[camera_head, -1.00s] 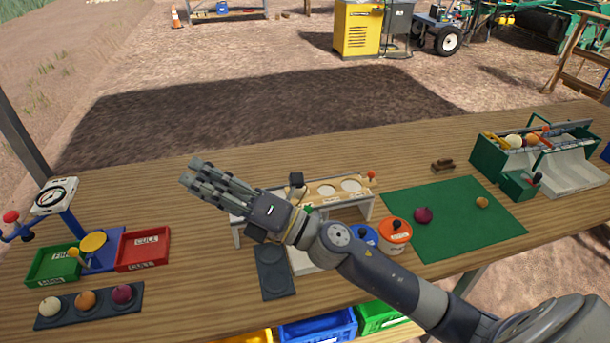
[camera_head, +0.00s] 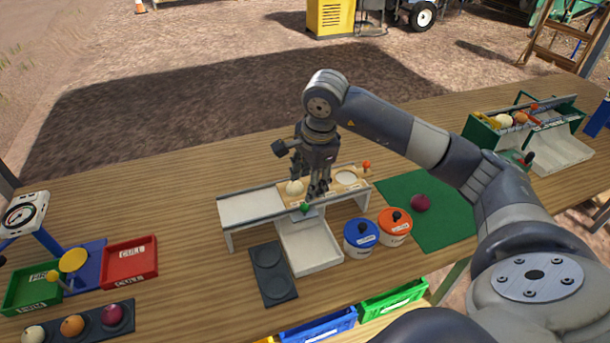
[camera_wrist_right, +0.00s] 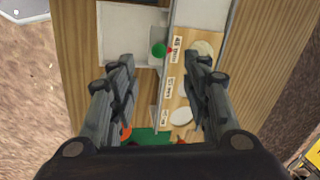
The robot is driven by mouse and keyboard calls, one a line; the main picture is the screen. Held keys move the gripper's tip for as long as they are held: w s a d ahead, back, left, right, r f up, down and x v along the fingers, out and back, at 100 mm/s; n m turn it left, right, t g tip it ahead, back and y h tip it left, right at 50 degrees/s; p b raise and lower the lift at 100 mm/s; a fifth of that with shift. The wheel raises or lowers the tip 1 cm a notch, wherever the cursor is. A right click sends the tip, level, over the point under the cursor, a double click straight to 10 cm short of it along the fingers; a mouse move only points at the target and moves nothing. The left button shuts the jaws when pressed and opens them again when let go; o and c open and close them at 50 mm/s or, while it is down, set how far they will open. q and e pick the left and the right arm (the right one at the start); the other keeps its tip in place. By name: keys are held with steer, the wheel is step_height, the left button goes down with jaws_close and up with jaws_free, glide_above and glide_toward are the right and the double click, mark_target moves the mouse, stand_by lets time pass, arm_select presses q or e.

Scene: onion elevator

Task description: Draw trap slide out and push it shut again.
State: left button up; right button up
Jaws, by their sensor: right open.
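The trap slide appears to be the small plate with a green knob (camera_head: 305,207) at the front of the sizing bench (camera_head: 252,207), above the white chute (camera_head: 310,248). The green knob also shows in the right wrist view (camera_wrist_right: 159,50). My right gripper (camera_head: 318,192) points down over the bench, with its fingers open just behind and right of the knob in the head view. In the wrist view the knob lies between the two open fingers (camera_wrist_right: 160,62), and no contact shows. A pale onion (camera_head: 295,187) sits on the bench's holed board (camera_head: 331,186). My left gripper is out of view.
Blue (camera_head: 361,237) and orange (camera_head: 395,226) lidded pots stand right of the chute. A dark two-ring pad (camera_head: 272,275) lies to its left. A red tray (camera_head: 130,261) is further left. A green mat (camera_head: 430,236) with a red onion (camera_head: 420,203) is to the right.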

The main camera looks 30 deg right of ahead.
mark_target(305, 206)
steer(key=f+p, duration=0.1)
steer(key=f, duration=0.2)
steer(key=w+f+p, duration=0.1)
steer(key=f, duration=0.3)
steer(key=f+p, duration=0.1)
steer(key=f, duration=0.2)
steer(key=shift+w+d+f, duration=0.1)
steer(key=shift+w+f, duration=0.15)
steer(key=shift+w, duration=0.15)
jaws_close()
steer(key=shift+s, duration=0.1)
